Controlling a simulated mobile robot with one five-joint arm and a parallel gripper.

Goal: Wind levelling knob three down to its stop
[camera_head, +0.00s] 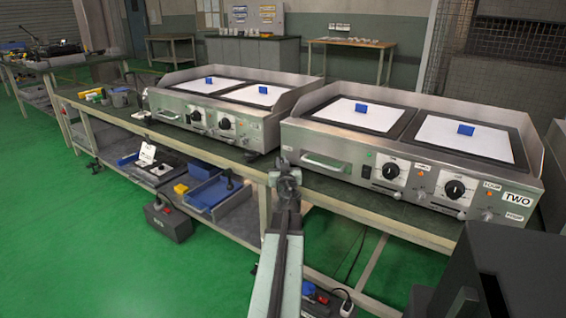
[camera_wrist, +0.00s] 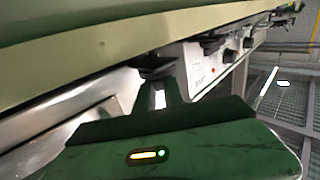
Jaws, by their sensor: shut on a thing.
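The wrist view is rolled over, with the green bench top (camera_wrist: 60,25) above and the steel griddle's underside below. A dark, round levelling knob (camera_wrist: 157,63) sits between the two. My gripper (camera_wrist: 157,82) is shut on this knob; its fingers hide part of it. In the head view my gripper (camera_head: 288,178) is at the bench's front edge, by the left front corner of the right griddle (camera_head: 325,148). The knob cannot be made out there. No number can be read on the knob in either view.
Another dark foot (camera_wrist: 212,45) stands farther along in the wrist view. The right griddle carries two white plates with blue tabs. A second griddle (camera_head: 165,100) stands to the left. A blue bin (camera_head: 207,192) is on the lower shelf. The green floor (camera_head: 110,260) is open at left.

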